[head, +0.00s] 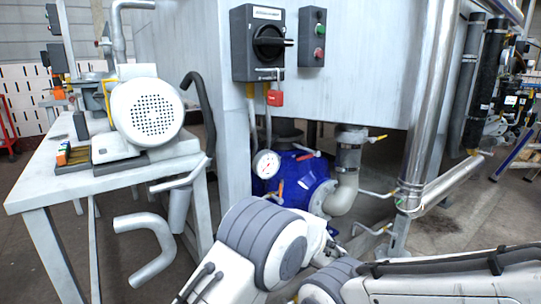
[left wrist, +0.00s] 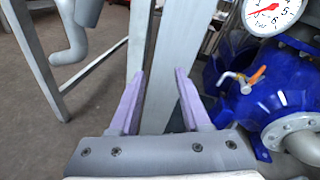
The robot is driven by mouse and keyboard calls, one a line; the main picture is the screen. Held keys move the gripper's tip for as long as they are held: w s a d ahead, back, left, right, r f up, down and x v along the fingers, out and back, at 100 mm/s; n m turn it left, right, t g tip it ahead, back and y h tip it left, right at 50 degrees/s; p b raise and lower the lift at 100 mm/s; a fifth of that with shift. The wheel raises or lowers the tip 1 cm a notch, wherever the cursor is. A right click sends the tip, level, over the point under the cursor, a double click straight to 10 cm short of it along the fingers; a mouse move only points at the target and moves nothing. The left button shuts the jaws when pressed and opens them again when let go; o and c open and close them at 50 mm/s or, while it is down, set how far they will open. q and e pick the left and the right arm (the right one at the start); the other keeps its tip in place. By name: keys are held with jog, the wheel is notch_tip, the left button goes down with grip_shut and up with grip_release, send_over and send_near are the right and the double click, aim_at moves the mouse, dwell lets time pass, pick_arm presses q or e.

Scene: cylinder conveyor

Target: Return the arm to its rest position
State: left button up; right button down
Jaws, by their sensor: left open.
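My left gripper (left wrist: 160,78) shows in the left wrist view with its two purple fingers apart. Nothing is held between them. A grey upright post shows behind the gap. In the head view, white arm links of mine with grey ringed joints (head: 262,240) fill the bottom middle and lower right. They stand in front of the blue pump, and the gripper itself cannot be made out there. My right gripper is not in view.
A blue pump (head: 292,182), also in the left wrist view (left wrist: 270,100), stands close to my arm, with a pressure gauge (head: 266,164) beside it. A metal table (head: 85,176) with a motor (head: 148,110) is at left. A shiny vertical pipe (head: 428,100) stands right of centre.

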pick_arm(q)
jog(key=s+a+r+n+g+h+p, duration=0.1)
jog(key=s+a+r+n+g+h, duration=0.2)
jog(key=s, duration=0.6)
jog(key=s+a+n+g+h+p, duration=0.15)
jog(key=s+n+g, duration=0.25)
jog(key=s, duration=0.5)
jog(key=s+d+r+n+g+h+p, duration=0.15)
jog(key=s+n+h, duration=0.3)
jog(key=s, duration=0.65)
jog(key=s+d+f+n+g+h, duration=0.1)
jog(key=s+n+g+h, duration=0.3)
jog(key=s, duration=0.7)
notch_tip(320, 180, up, 38)
jog(key=t+p, duration=0.1)
jog(key=p, duration=3.6)
jog(key=shift+w+r+p, duration=0.15)
jog(key=shift+w+p, duration=0.05)
jog(key=shift+p, duration=0.2)
jog(key=shift+d+n, duration=0.15)
jog(key=shift+n, duration=0.1)
